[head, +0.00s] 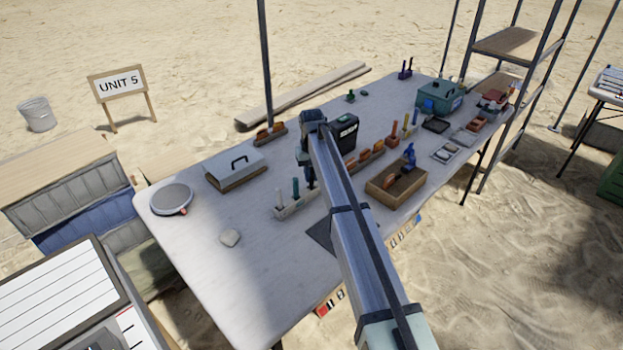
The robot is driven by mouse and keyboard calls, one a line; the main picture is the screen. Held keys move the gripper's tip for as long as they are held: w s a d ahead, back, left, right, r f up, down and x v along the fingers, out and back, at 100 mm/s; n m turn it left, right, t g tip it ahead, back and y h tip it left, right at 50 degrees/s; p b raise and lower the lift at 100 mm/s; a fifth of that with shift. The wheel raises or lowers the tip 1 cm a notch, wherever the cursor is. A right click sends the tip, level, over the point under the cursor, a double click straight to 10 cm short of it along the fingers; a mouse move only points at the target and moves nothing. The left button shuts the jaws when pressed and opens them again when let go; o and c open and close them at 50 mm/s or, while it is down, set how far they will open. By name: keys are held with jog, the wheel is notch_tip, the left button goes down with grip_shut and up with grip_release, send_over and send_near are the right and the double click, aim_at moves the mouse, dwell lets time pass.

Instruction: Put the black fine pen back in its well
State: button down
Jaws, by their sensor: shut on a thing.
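My gripper (307,164) is over the middle of the table, largely covered by my own arm. Just below it a slim dark upright thing (310,180) shows, which looks like the black fine pen; the jaws are shut on it. It is at the right end of a pale pen block (292,209) with wells. A white pen (279,197) and a teal pen (295,188) stand upright in the block to its left. Whether the dark pen's lower end is inside a well or just above one cannot be told. My arm hides the area right of the block.
A brown box (385,196) and a black case (346,134) stand right of my arm.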

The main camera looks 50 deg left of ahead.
jog(key=shift+f, duration=0.9)
jog(key=shift+f, duration=0.1)
jog(key=c, duration=1.1)
grip_release()
jog(key=shift+o, duration=0.2)
notch_tip(320, 180, up, 12)
jog(key=shift+r, duration=0.15)
